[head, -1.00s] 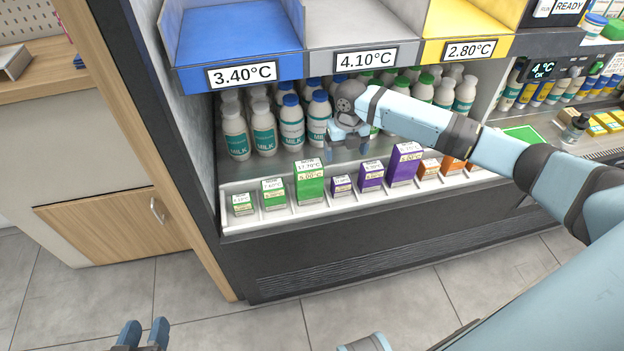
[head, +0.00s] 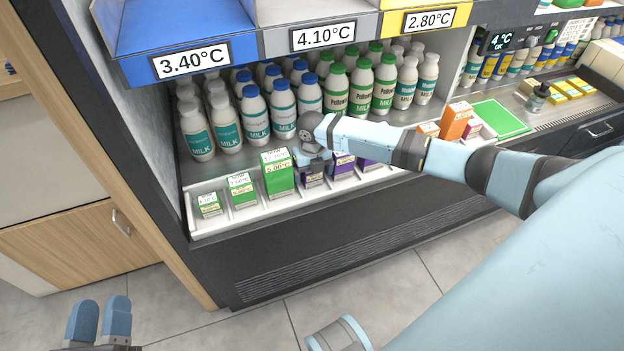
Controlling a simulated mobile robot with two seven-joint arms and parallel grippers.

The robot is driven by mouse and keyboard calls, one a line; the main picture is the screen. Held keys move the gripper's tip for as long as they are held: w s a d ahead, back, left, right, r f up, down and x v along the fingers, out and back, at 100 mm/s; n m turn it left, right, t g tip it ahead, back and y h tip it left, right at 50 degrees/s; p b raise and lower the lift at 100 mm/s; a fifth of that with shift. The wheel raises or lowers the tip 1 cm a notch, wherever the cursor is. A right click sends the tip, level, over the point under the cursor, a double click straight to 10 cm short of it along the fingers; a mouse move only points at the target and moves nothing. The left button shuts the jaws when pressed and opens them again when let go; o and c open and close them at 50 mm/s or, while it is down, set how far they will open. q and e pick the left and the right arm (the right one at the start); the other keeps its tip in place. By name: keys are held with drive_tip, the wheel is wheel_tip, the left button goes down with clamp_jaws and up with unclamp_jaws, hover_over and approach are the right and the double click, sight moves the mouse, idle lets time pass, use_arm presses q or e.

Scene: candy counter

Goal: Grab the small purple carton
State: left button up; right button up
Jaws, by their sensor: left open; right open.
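The small purple carton (head: 314,181) stands in the white divided tray, just right of the tall green carton (head: 278,174). My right gripper (head: 314,165) is open, with its fingers down right at the small purple carton and covering its upper part. I cannot tell whether the fingers touch it. The medium purple carton (head: 342,167) stands to its right. The large purple carton (head: 368,164) is mostly hidden behind my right arm. My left gripper (head: 99,322) is open and empty at the lower left, away from the shelf.
The tray's front lip (head: 255,217) runs along the cooler edge. Two smaller green cartons stand left of the tall one; orange cartons (head: 455,121) stand to the right. Milk bottles (head: 255,118) fill the shelf behind. Coloured bins with temperature labels overhang above.

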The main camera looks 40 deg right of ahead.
drive_tip(key=shift+f, duration=0.45)
drive_tip(key=c, duration=1.1)
drive_tip(key=shift+r, duration=0.2)
